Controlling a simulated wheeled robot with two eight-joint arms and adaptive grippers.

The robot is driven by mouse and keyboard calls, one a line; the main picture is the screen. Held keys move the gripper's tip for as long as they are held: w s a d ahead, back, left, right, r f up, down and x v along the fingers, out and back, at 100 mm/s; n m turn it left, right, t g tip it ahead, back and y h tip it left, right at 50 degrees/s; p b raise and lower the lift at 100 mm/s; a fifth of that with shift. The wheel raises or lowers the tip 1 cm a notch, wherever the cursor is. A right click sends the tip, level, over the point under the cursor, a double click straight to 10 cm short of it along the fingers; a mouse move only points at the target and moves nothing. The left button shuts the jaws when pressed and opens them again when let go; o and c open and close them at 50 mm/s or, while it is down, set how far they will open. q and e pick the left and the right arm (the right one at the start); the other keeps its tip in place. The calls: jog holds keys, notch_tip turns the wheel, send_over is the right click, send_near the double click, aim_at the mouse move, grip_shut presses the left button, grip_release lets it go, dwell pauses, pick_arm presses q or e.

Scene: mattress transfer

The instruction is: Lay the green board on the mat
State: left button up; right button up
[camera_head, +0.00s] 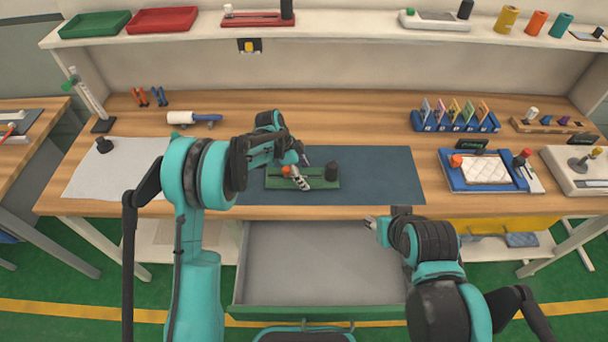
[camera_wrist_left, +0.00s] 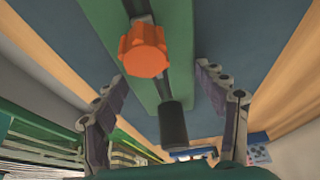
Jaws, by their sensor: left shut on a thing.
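The green board (camera_head: 274,184) is over the dark blue mat (camera_head: 388,172) in the head view, lying level. I cannot tell whether it touches the mat. It carries an orange knob (camera_head: 287,171) and a black post (camera_head: 331,172).
An open grey drawer (camera_head: 320,262) sits below the table edge. A white sheet (camera_head: 120,170) lies left of the mat. A blue tray with a white pad (camera_head: 483,170) and a blue rack (camera_head: 452,122) stand at right. The mat's right part is clear.

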pick_arm(q)
jog(key=shift+r, duration=0.1)
jog(key=o, duration=1.9)
jog(key=shift+c, duration=0.2)
jog(key=shift+r, duration=0.2)
jog(key=p+v, duration=0.2)
jog(key=v, duration=1)
jog(key=shift+s+a+f, duration=0.1)
